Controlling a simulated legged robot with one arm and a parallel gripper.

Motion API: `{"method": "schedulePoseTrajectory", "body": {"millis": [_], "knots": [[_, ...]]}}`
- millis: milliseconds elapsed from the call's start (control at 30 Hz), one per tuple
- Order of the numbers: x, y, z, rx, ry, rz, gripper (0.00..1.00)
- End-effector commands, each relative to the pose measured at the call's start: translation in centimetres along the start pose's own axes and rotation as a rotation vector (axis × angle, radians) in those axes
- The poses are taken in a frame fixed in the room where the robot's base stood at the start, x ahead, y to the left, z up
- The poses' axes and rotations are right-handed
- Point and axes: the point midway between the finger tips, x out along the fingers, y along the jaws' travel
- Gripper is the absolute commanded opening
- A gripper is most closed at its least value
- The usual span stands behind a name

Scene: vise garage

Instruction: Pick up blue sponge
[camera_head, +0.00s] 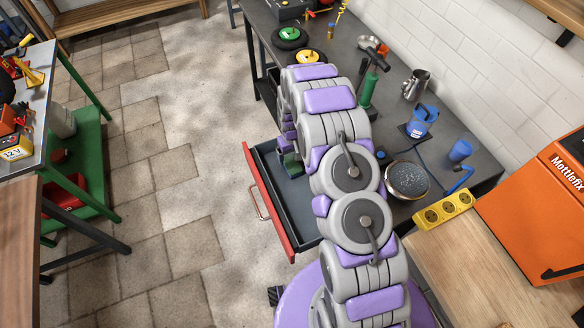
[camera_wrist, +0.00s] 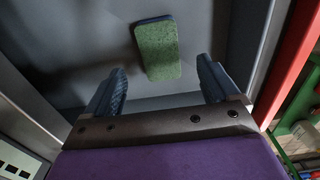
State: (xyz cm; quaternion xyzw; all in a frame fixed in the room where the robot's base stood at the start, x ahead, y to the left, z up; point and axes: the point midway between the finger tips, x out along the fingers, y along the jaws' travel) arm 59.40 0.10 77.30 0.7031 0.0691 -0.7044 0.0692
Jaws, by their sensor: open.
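The sponge (camera_wrist: 158,50) shows in the wrist view as a rounded block with a green top face and a thin blue edge. It lies on the grey floor of the open drawer (camera_head: 285,208). In the head view, a small green patch (camera_head: 292,168) beside my arm's end seems to be the sponge, partly hidden. My gripper (camera_wrist: 161,74) is open and empty, one finger on each side of the sponge's near end in the picture. Most of the sponge shows beyond the fingertips. I cannot tell the remaining height between them.
The drawer's red front (camera_head: 268,205) and its side walls are close around my gripper. Open floor (camera_head: 185,150) lies to the left.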

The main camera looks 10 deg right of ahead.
Motion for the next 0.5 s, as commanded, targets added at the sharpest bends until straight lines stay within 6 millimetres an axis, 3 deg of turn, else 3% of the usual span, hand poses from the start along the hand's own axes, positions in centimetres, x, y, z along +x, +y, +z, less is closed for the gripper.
{"method": "schedulePoseTrajectory", "body": {"millis": [33,333,500], "knots": [[1.1,0.0,0.0,0.000,-0.001,0.000,0.88],[3.3,0.0,-0.1,0.000,-0.001,0.000,0.88],[5.7,0.0,-0.4,0.000,0.000,0.000,0.88]]}}
